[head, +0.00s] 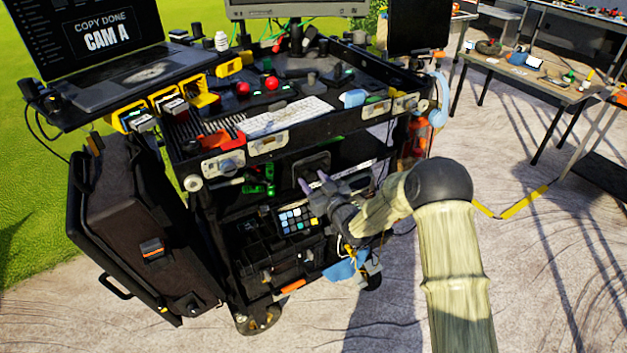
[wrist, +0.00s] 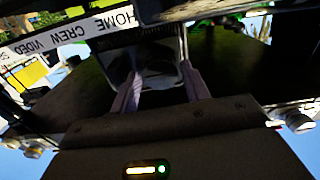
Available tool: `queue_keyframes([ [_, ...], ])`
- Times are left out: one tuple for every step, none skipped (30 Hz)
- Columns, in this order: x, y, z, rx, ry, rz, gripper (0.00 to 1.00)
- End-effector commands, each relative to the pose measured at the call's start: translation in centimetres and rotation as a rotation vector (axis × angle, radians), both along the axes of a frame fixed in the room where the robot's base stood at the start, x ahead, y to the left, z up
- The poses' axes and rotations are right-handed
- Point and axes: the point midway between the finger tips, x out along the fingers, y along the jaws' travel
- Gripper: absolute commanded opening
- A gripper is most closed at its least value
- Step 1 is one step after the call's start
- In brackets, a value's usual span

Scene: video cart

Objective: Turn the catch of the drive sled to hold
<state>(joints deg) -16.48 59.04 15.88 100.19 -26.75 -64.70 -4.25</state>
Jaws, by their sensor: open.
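My gripper (head: 315,187) reaches into the shelf bay under the cart's top deck, its two pale purple fingers apart and empty. In the wrist view, the fingers (wrist: 159,76) point at a dark, rounded, frame-like part (wrist: 153,58), one finger near each side of it. This part also shows in the head view (head: 303,164), just behind the fingertips. I cannot tell whether it is the drive sled. No catch can be made out clearly, nor its position. Whether the fingers touch the part is not clear.
The video cart's top deck (head: 268,140) overhangs the bay. A strip with "HOME CREW VIDEO" lettering (wrist: 80,32) runs close by in the wrist view. Green items (head: 260,180) lie left of the gripper, a keypad (head: 297,220) below. A black case (head: 135,225) leans at left.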

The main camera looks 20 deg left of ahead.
Motion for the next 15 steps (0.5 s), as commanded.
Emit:
queue_keyframes([
  [0.14,0.24,-0.03,0.0,0.001,0.0,0.46],
  [0.22,0.31,-0.03,0.0,0.001,0.0,0.46],
  [0.28,0.38,-0.03,0.0,0.001,0.0,0.46],
  [0.3,0.39,-0.03,0.0,0.001,0.0,0.46],
  [0.3,0.4,-0.03,0.0,0.001,0.0,0.46],
  [0.3,0.39,-0.03,0.0,0.001,0.0,0.46],
  [0.3,0.38,-0.03,0.0,0.001,0.0,0.46],
  [0.3,0.38,-0.03,0.0,0.001,0.0,0.46],
  [0.29,0.37,-0.03,0.0,0.001,0.0,0.46],
  [0.3,0.36,-0.03,0.0,0.001,0.0,0.46],
  [0.3,0.36,-0.03,0.0,0.001,0.0,0.42],
  [0.29,0.36,-0.02,0.0,0.001,0.0,0.35],
  [0.29,0.36,-0.02,0.0,0.001,0.0,0.29],
  [0.3,0.35,-0.02,0.0,0.001,0.0,0.23],
  [0.29,0.34,-0.02,0.0,0.001,0.0,0.15],
])
